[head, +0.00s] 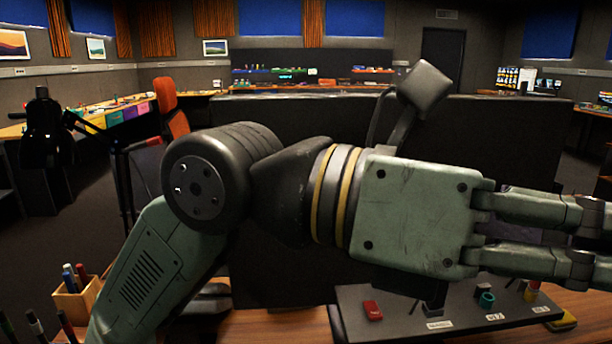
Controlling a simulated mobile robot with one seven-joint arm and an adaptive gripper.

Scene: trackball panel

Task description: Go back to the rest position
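My gripper (590,240) is green and black. It reaches across the picture to the right edge, above and behind the panel's far edge as seen here. Its two fingers run side by side with a gap between their near parts. The fingertips are cut off by the right edge, so their opening is hidden. Nothing held shows in the visible part. The dark grey panel (395,325) lies on the desk at the lower right. It bears a red block (373,310), a teal ring (487,299) and white labels. No trackball can be made out.
A wooden pen holder (77,297) with pens stands at the lower left. A yellow item (563,321) lies by the panel's right end. A dark partition (300,110) rises behind the arm. An orange chair (166,97) stands at the left. Bare wooden desk (275,328) shows in front.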

